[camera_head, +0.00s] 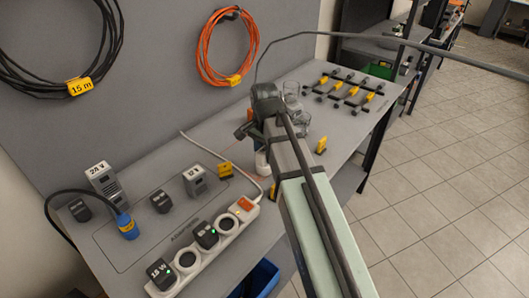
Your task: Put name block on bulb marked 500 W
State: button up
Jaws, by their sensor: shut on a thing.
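Clear glass bulb-like shapes (291,90) stand on the bench behind my wrist, and another clear one (301,124) is just right of it. I cannot read 500 W on any of them. Small black-and-yellow blocks stand on the bench, one (225,170) left of my arm and one (321,146) right of it. Another yellow piece (272,191) shows at my arm's left edge. My gripper (246,130) is at the far end of my arm, over the bench. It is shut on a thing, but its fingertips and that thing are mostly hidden.
A power strip (186,259) with dark plugs lies at the front. Grey adapters (103,181) and a blue plug (127,226) are at the left. A rack with yellow tags (345,92) is at the far right. Orange (227,47) and black cable coils hang on the wall.

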jog(key=o, duration=1)
jog(key=shift+f, duration=0.1)
jog(key=shift+o, duration=0.2)
notch_tip(320, 180, up, 12)
dwell(0.4)
